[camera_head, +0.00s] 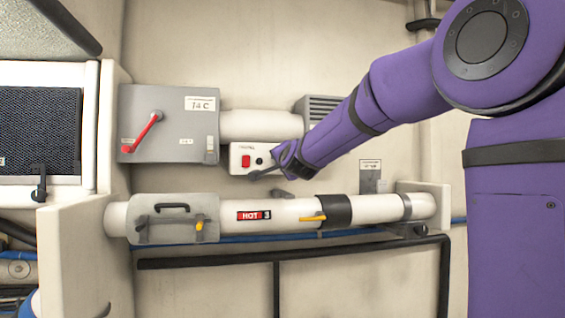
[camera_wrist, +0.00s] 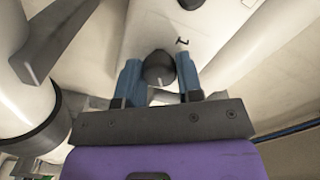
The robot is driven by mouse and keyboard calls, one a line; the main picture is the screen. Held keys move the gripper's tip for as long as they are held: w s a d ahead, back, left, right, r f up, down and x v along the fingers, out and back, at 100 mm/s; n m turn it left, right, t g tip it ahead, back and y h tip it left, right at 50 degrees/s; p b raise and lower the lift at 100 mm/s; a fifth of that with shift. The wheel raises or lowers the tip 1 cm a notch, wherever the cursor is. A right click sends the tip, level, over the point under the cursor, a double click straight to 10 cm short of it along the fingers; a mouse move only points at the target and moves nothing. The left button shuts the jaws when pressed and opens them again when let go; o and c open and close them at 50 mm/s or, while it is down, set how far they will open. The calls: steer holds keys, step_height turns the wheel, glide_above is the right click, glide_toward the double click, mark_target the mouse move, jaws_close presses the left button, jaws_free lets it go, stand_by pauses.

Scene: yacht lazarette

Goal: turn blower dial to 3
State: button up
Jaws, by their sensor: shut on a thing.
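The blower dial (camera_wrist: 158,70) is a dark round knob with a pale pointer line, seen in the wrist view. My gripper (camera_wrist: 160,78) has its two blue fingers on either side of the dial and is shut on it. In the wrist view the pale line is at the dial's lower edge, toward my gripper's base. In the head view the white control box (camera_head: 236,166) with a red switch (camera_head: 246,161) sits on the back wall. My gripper (camera_head: 262,174) reaches its right side from the right. The dial's numbers are too small to read.
A grey box (camera_head: 168,140) with a red lever (camera_head: 146,132) is left of the control box. A white pipe (camera_head: 285,214) marked HOT, with yellow handles, runs below. A grey ribbed housing (camera_head: 318,106) is above right. My arm covers the right side.

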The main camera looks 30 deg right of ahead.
steer(key=shift+f+m, duration=0.1)
steer(key=shift+m, duration=0.3)
steer(key=o, duration=0.9)
steer(key=v, duration=1.1)
